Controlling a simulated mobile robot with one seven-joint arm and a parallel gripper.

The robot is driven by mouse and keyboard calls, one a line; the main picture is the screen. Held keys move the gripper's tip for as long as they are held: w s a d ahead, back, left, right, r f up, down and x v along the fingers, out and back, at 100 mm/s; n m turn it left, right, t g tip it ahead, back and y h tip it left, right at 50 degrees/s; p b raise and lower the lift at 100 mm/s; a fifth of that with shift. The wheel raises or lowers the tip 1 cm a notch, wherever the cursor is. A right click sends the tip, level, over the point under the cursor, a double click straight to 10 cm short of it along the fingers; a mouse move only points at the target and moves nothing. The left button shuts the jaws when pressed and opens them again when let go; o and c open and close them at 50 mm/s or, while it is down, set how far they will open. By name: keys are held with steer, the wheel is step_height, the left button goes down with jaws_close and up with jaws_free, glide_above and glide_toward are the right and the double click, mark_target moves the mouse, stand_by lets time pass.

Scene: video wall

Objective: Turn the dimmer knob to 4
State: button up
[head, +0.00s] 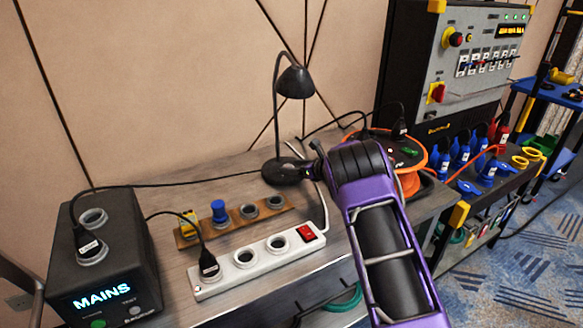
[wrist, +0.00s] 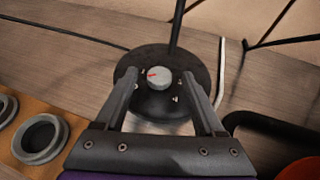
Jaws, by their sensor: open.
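The dimmer knob (wrist: 159,79) is a grey round knob on top of the black lamp base (wrist: 158,112). A red mark on it points to the left, slightly up. Small white marks around it are too small to read surely. My gripper (wrist: 161,76) is open, with one finger on each side of the knob in the wrist view. I cannot tell whether the fingers touch it or are above it. In the head view, the lamp (head: 294,82) stands on the workbench, and my gripper reaches its base (head: 280,171) from the right.
A white power strip (head: 262,262) and a wooden board with sockets (head: 235,222) lie in front of the lamp. A dark MAINS box (head: 104,260) stands at left. An orange cable reel (head: 409,184) is behind my arm at right. Black cables cross the bench.

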steer(key=shift+w+a+f, duration=0.2)
steer(key=shift+w+a, duration=0.1)
steer(key=shift+a, duration=0.1)
jaws_close()
